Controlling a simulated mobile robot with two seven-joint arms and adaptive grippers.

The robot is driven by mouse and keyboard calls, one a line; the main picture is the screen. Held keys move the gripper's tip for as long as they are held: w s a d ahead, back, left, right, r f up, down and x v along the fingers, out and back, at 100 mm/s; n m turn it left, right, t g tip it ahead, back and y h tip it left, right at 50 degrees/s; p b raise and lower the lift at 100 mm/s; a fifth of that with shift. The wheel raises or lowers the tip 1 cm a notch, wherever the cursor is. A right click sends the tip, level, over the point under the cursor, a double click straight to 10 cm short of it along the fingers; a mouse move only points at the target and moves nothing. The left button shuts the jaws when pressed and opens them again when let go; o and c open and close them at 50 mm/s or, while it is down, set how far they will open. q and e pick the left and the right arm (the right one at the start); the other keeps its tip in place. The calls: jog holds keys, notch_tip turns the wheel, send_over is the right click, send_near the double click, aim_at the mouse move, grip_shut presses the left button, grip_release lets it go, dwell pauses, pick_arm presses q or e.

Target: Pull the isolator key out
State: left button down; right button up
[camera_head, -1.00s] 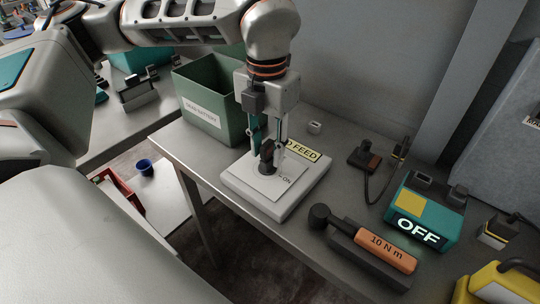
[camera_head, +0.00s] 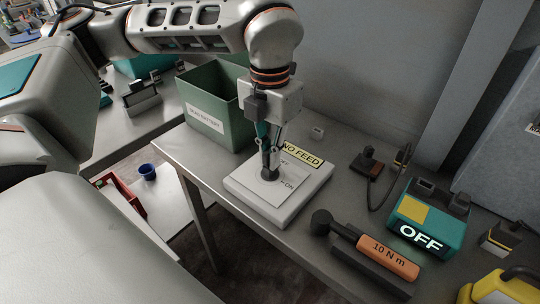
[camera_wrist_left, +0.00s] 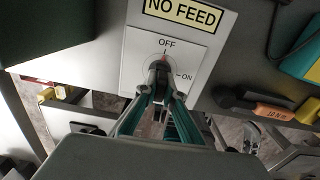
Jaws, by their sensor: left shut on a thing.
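The isolator key (camera_head: 269,174) is a dark knob on the white plate of a pale box (camera_head: 249,188) on the bench. In the left wrist view the key (camera_wrist_left: 159,69) shows a red mark on the side towards OFF. My left gripper (camera_head: 270,157) points down from above and is shut on the key, its fingers (camera_wrist_left: 159,88) on either side of it. The key's lower part meets the plate; its slot is hidden. My right gripper is not in view.
A green bin (camera_head: 213,105) stands left of the box. An orange-handled 10 N m tool (camera_head: 388,256) lies to the right, before a teal unit reading OFF (camera_head: 428,221). A small dark block with a cable (camera_head: 367,165) lies behind. The bench's front edge is close to the box.

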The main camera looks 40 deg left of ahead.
pick_arm(q)
jog(key=shift+f, duration=0.15)
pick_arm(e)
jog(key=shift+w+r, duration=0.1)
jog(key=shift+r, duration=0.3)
pick_arm(q)
jog(key=shift+r+p, duration=0.2)
jog(key=shift+p, duration=0.1)
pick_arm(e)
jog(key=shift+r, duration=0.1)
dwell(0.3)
pick_arm(q)
jog(key=shift+r, duration=0.2)
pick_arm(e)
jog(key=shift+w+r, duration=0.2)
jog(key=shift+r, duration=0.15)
pick_arm(q)
jog(key=shift+r+p, duration=1)
jog(key=shift+p, duration=0.1)
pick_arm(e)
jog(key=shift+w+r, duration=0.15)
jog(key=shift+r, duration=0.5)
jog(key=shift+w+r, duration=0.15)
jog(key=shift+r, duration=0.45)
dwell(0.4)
